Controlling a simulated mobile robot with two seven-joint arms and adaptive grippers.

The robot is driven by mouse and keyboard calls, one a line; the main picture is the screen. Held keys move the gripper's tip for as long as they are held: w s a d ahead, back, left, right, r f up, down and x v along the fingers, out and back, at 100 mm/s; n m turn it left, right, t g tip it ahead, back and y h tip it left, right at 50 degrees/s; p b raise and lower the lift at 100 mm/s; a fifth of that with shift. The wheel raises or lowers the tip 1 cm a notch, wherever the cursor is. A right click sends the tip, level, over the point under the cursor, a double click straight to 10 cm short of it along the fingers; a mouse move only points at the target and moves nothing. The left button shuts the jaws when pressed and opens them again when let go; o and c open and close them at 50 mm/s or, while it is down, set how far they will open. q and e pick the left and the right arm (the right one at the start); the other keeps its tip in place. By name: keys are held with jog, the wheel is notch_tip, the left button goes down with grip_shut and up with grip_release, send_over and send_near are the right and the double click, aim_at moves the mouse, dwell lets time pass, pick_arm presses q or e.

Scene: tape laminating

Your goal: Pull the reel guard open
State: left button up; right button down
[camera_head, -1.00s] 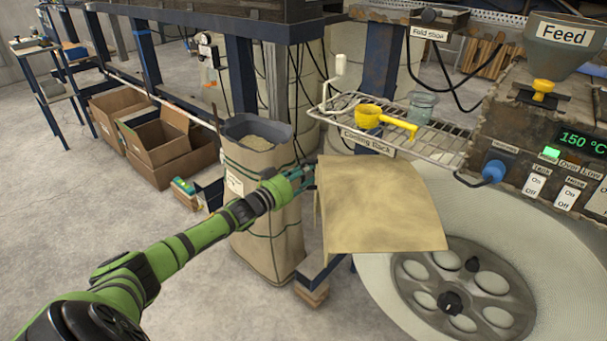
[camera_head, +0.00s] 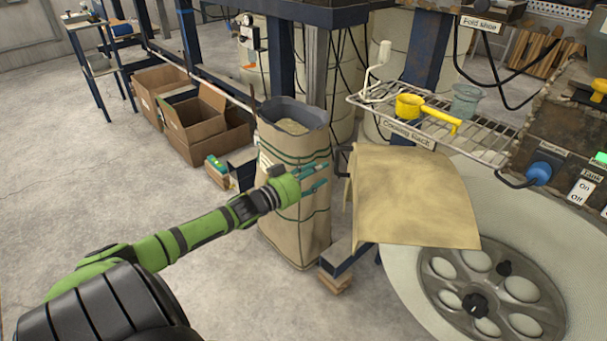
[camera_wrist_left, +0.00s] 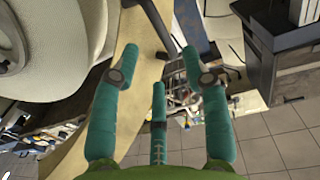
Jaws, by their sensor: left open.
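The reel guard (camera_head: 415,200) is a tan, worn curved sheet over the upper left part of the large pale reel (camera_head: 400,290). A dark handle (camera_head: 342,162) stands out from its left edge. My left gripper (camera_head: 325,176) has teal fingers spread open and empty, just left of the handle, with a small gap between them. In the left wrist view the guard (camera_wrist_left: 149,68) shows edge-on as a tan strip behind the fingers. The dark handle (camera_wrist_left: 158,22) lies ahead, between the fingertips. My right gripper is not in view.
A paper sack (camera_head: 295,215) stands behind my left gripper. A wire cooling rack (camera_head: 470,135) with a yellow ladle (camera_head: 410,106) and a glass beaker (camera_head: 466,101) is above the guard. Cardboard boxes (camera_head: 200,120) lie at the back left. The floor at left is clear.

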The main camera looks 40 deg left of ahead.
pick_arm(q)
jog(key=shift+s+a, duration=0.15)
jog(key=shift+s, duration=0.85)
jog(key=shift+s+a, duration=0.1)
jog(key=shift+s, duration=0.9)
